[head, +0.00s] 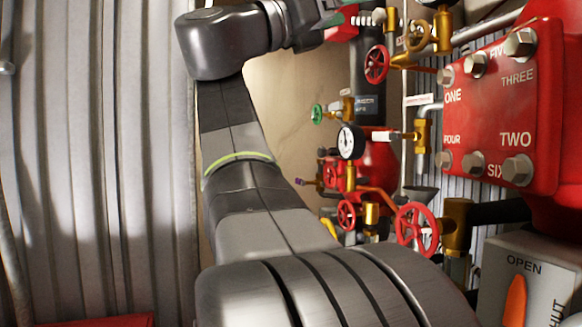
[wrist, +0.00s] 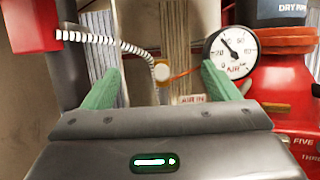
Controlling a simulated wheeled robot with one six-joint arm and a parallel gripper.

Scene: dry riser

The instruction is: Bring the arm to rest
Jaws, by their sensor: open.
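My gripper (wrist: 160,80) shows in the wrist view with its two green fingers wide apart and nothing between them. In the head view my grey arm rises from the bottom middle, bends at the top, and reaches right. Only a bit of green finger shows there at the top edge, close to a red part and a white ribbed piece (head: 368,18). In the wrist view a white-and-black striped cord (wrist: 105,40) and a small brass-coloured fitting (wrist: 161,71) lie beyond the fingers. I cannot tell whether the gripper touches anything.
Red handwheels (head: 416,227), a pressure gauge (head: 350,141) and brass valves crowd the space right of my arm. A bolted red plate (head: 500,110) and a grey box with an orange lever (head: 515,300) stand at the right. A corrugated wall (head: 100,150) fills the left.

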